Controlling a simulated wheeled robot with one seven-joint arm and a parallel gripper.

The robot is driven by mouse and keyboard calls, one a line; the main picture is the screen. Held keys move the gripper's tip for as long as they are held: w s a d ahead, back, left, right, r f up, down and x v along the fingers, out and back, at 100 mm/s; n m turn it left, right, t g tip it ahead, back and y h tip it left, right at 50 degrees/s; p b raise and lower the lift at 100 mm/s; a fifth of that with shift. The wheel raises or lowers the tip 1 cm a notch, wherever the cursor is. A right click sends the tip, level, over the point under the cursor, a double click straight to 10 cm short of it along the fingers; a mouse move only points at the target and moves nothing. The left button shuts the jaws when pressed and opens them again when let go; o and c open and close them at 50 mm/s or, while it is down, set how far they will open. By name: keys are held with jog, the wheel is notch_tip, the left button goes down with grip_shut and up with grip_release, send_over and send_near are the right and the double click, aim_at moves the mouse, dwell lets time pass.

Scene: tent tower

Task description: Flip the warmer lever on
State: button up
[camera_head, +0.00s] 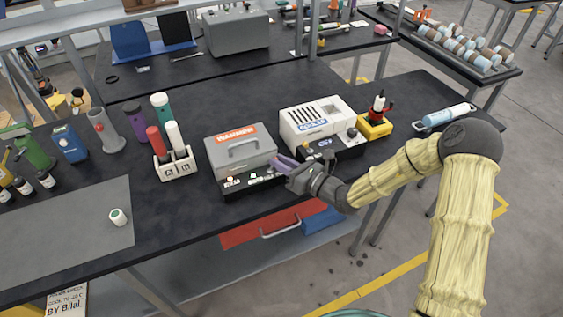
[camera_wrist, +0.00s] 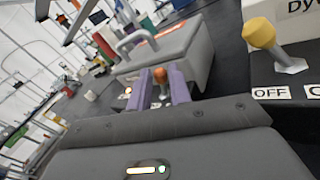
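The warmer (camera_head: 241,150) is a grey box with a handle on its lid and an orange label, standing on the black table; it also shows in the wrist view (camera_wrist: 185,50). Its black control strip (camera_head: 245,184) runs along the front, with small labels and lights. A small lever with an orange tip (camera_wrist: 160,75) shows between my two purple fingers in the wrist view. My gripper (camera_head: 284,165) is at the right end of that strip. Its fingers (camera_wrist: 162,88) are apart, one on each side of the lever; I cannot tell whether they touch it. The lever is hidden in the head view.
A white vented box (camera_head: 317,122) with its own black control strip stands right of the warmer. A yellow-knobbed lever (camera_wrist: 262,38) beside an OFF label is close on the right in the wrist view. A rack with red and white tubes (camera_head: 175,165) stands left of the warmer.

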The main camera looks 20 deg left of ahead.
grip_shut()
jog(key=shift+f, duration=0.1)
jog(key=shift+w+d+f+m+y, duration=0.1)
jog(key=shift+w+d+m+y, duration=0.15)
jog(key=shift+m, duration=0.35)
jog(key=shift+s+a, duration=0.1)
jog(key=o, duration=0.5)
grip_release()
